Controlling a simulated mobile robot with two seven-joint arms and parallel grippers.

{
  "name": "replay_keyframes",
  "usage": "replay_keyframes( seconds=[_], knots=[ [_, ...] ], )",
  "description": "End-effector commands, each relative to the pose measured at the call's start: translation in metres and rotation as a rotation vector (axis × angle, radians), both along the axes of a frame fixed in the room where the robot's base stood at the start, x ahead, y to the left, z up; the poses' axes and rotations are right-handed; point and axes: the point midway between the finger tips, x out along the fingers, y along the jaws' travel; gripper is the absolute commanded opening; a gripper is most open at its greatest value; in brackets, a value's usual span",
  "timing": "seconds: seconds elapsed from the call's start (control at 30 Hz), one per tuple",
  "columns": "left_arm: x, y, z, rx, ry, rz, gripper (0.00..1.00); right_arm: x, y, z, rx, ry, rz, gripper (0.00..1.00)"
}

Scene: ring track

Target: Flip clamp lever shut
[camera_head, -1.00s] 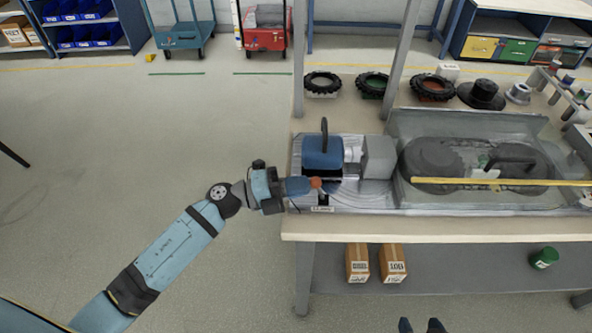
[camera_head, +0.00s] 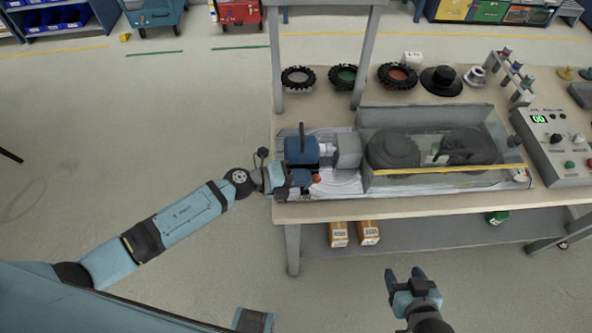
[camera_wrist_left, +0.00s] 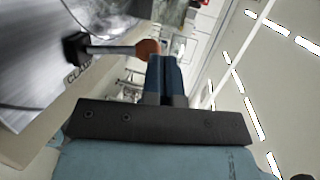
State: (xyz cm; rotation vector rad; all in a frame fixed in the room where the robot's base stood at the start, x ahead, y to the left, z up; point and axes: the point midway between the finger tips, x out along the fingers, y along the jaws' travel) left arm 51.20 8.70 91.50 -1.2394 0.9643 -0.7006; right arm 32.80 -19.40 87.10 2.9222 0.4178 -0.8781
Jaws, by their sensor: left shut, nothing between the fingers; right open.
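The clamp lever shows in the left wrist view as a metal rod (camera_wrist_left: 110,50) from a black pivot block (camera_wrist_left: 75,47) to an orange-red knob (camera_wrist_left: 148,48). Its knob (camera_head: 317,178) also shows in the head view, low in front of the blue block (camera_head: 301,150). My left gripper (camera_head: 303,178) is shut and empty at the fixture's left end. In the left wrist view its closed fingertips (camera_wrist_left: 166,60) are right beside the knob; I cannot tell whether they touch. My right gripper (camera_head: 405,274) is open and empty in front of the bench.
A clear-walled trough (camera_head: 480,177) with dark wheels and a yellow bar lies right of the clamp. A control box (camera_head: 558,145) stands at the right. Bench posts (camera_head: 277,70) rise behind. Several tyres line the bench's back. The floor at left is free.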

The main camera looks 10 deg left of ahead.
Motion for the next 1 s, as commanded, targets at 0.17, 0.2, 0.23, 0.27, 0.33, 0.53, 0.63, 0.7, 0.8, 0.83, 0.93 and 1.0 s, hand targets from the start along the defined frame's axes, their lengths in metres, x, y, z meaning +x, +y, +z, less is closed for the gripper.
replay_keyframes(
  seconds=[0.17, 0.2, 0.23, 0.27, 0.33, 0.53, 0.63, 0.7, 0.8, 0.83, 0.93, 1.0],
  knots=[
    [0.003, -0.007, 0.002, -0.001, 0.0, 0.0, 0.0, 0.0, -0.001, 0.007, -0.001, -0.003, -0.003, 0.59],
    [0.003, -0.008, 0.002, -0.001, -0.001, 0.001, 0.0, 0.001, -0.002, 0.008, -0.002, -0.004, -0.004, 0.59],
    [0.003, -0.009, 0.002, -0.001, -0.001, 0.001, 0.0, 0.001, -0.002, 0.009, -0.002, -0.004, -0.005, 0.59],
    [0.003, -0.01, 0.002, -0.001, -0.001, 0.001, 0.0, 0.001, -0.002, 0.009, -0.003, -0.004, -0.006, 0.59],
    [0.004, -0.011, 0.001, -0.002, -0.001, 0.001, 0.0, 0.001, -0.003, 0.009, -0.004, -0.003, -0.007, 0.59],
    [0.004, -0.014, 0.001, -0.003, 0.0, 0.0, 0.0, -0.001, -0.003, 0.008, -0.005, 0.001, -0.007, 0.59],
    [0.004, -0.014, 0.001, -0.004, -0.001, -0.001, 0.0, -0.001, -0.003, 0.008, -0.005, 0.001, -0.007, 0.59],
    [0.004, -0.015, 0.001, -0.004, -0.001, -0.001, 0.0, -0.001, -0.003, 0.008, -0.005, 0.001, -0.007, 0.59],
    [0.004, -0.015, 0.001, -0.005, -0.001, -0.002, 0.0, -0.001, -0.003, 0.008, -0.005, 0.001, -0.007, 0.59],
    [0.004, -0.015, 0.001, -0.005, -0.001, -0.002, 0.0, -0.001, -0.003, 0.008, -0.005, 0.001, -0.007, 0.59],
    [0.003, -0.015, 0.002, -0.005, -0.001, -0.002, 0.0, -0.001, -0.003, 0.008, -0.004, 0.001, -0.006, 0.59],
    [0.004, -0.015, 0.003, -0.005, -0.001, -0.002, 0.0, -0.001, -0.003, 0.009, -0.004, 0.001, -0.006, 0.59]
  ],
)
